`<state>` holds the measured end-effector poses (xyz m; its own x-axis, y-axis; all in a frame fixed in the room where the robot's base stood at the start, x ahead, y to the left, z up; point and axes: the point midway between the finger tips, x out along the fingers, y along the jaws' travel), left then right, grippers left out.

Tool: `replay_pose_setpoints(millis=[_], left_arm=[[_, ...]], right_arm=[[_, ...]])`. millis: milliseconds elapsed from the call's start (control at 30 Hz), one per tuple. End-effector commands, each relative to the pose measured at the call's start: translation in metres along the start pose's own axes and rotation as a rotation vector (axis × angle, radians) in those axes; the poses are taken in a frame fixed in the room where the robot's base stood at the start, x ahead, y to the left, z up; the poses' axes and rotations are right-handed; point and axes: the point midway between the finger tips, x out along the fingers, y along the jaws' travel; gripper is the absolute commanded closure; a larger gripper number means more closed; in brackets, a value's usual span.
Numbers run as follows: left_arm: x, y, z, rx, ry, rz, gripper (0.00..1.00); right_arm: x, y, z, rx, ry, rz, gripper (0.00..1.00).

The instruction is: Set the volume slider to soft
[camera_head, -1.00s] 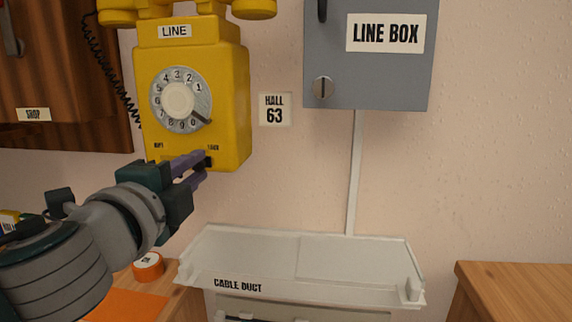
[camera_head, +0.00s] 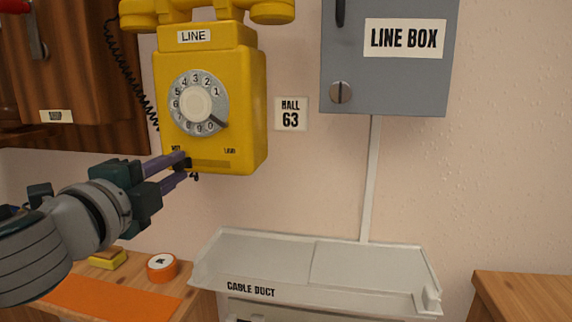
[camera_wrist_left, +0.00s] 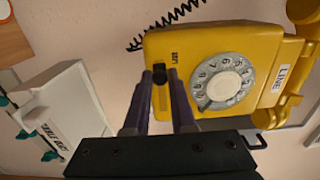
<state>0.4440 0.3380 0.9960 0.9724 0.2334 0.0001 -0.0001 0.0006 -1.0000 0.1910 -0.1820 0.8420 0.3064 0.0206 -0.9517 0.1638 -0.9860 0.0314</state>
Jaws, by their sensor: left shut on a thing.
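The yellow wall phone (camera_head: 250,110) hangs on the wall with a dial and a LINE label. Its volume slider track (camera_head: 215,163) runs along the lower front, between a label at the left, partly covered by my gripper, and one reading LOUD at the right. My left gripper (camera_head: 184,166) is shut on the dark slider knob (camera_wrist_left: 160,75), which stands at the left end of the track. In the left wrist view the phone (camera_wrist_left: 195,45) shows sideways, with the knob between the two purple fingers beside the SOFT label. My right gripper is not in view.
A grey line box (camera_head: 390,80) hangs to the right of the phone. A white cable duct (camera_head: 310,262) juts out below. An orange tape roll (camera_head: 162,267) and a yellow block (camera_head: 107,259) lie on the wooden surface at lower left. A wooden cabinet (camera_head: 80,80) is at upper left.

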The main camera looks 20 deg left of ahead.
Motion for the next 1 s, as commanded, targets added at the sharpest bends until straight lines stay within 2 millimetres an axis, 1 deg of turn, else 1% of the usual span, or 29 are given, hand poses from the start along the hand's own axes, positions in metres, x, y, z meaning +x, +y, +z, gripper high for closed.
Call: replay_pose_setpoints(millis=[33, 300, 567, 667, 767, 1000], left_arm=[[0.0, 0.0, 0.0, -0.001, -0.001, 0.001, 0.75], [0.0, 0.0, 0.0, -0.001, -0.001, 0.0, 0.45], [-0.001, 0.0, -0.001, -0.001, 0.0, 0.0, 0.45], [-0.006, 0.001, -0.001, -0.001, 0.0, 0.001, 0.45], [-0.018, 0.002, -0.001, -0.002, 0.001, 0.003, 0.45], [-0.062, 0.003, -0.001, -0.003, -0.001, 0.005, 0.45]], right_arm=[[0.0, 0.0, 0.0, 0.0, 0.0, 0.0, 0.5], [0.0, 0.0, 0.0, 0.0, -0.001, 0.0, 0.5], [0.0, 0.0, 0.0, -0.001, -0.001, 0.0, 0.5], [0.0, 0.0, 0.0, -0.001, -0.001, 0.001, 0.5], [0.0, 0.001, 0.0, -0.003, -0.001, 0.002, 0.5], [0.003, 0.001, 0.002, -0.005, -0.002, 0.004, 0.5]])
